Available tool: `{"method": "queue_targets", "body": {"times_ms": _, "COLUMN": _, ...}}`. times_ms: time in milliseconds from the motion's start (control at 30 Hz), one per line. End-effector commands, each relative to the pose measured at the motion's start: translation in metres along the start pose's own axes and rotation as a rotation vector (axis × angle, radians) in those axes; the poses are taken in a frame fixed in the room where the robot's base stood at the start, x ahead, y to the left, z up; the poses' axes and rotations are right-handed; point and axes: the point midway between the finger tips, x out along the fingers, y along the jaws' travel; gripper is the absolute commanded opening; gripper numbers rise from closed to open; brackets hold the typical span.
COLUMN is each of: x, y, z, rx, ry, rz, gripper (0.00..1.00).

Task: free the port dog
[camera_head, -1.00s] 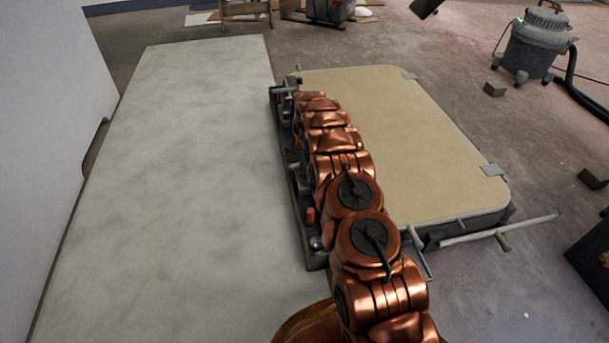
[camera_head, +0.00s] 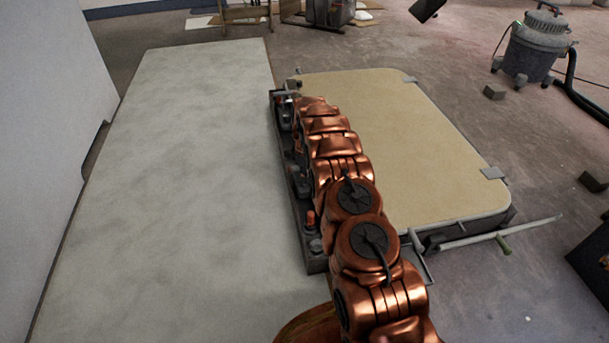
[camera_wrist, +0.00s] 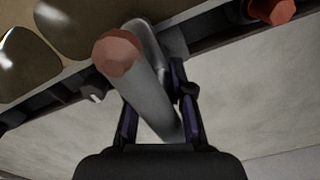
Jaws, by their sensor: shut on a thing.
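In the wrist view my gripper (camera_wrist: 157,97) is shut with its dark fingers on either side of a grey lever (camera_wrist: 155,92). The lever has a reddish faceted end (camera_wrist: 117,54) pointing up and left. No label shows whether this lever is the port dog. In the head view a tan hatch panel (camera_head: 385,140) with a grey rim lies flat, with small fittings along its edges. My copper arm covers its left side and hides my gripper and the lever there.
A narrow dark tray (camera_head: 318,263) with small tools lies along my arm's left side. A pale board (camera_head: 180,180) is bare to its left. A grey bar (camera_head: 490,232) with a green grip juts out at the panel's near right. A vacuum (camera_head: 535,45) stands farther back.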

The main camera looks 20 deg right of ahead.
Motion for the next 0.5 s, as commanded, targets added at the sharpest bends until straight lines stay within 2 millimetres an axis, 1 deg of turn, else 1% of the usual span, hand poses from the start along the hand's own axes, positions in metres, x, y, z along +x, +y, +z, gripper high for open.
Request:
{"method": "queue_targets", "body": {"times_ms": 267, "x": -0.0026, "y": -0.0004, "z": 0.0000, "rx": 0.043, "ry": 0.000, "rz": -0.002, "gripper": 0.00}}
{"method": "queue_targets", "body": {"times_ms": 500, "x": -0.0062, "y": -0.0008, "z": 0.0001, "rx": 0.185, "ry": 0.000, "rz": -0.004, "gripper": 0.00}}
